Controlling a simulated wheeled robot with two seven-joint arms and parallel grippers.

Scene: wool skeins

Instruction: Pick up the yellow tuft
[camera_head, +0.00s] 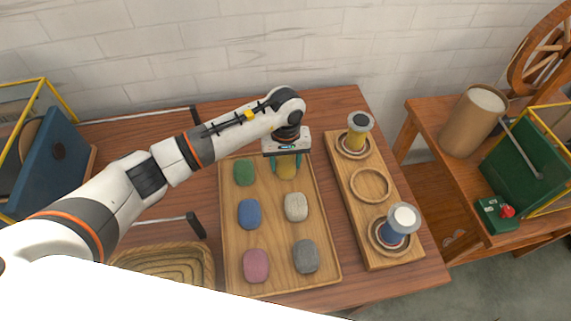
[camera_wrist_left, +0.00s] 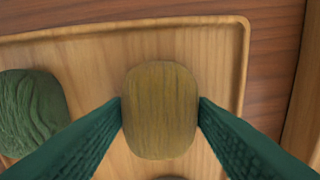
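The yellow tuft (camera_wrist_left: 160,110) is an oval, mustard-coloured block at the back right of the wooden tray (camera_head: 232,278). It also shows in the head view (camera_head: 287,171), with its far part hidden under my left gripper. My left gripper (camera_head: 286,168) points down over it. Its two green fingers (camera_wrist_left: 160,104) stand on either side of the tuft, and their tips appear to touch its sides. The tuft looks level, and I see no clear gap under it. My right gripper is not in view.
The green tuft (camera_head: 244,172) lies left of the yellow one. Blue (camera_head: 249,213), light grey (camera_head: 296,206), pink (camera_head: 255,265) and dark grey (camera_head: 306,256) tufts lie nearer. A wooden rack (camera_head: 376,261) with yellow (camera_head: 356,138) and blue (camera_head: 395,225) spools stands to the right.

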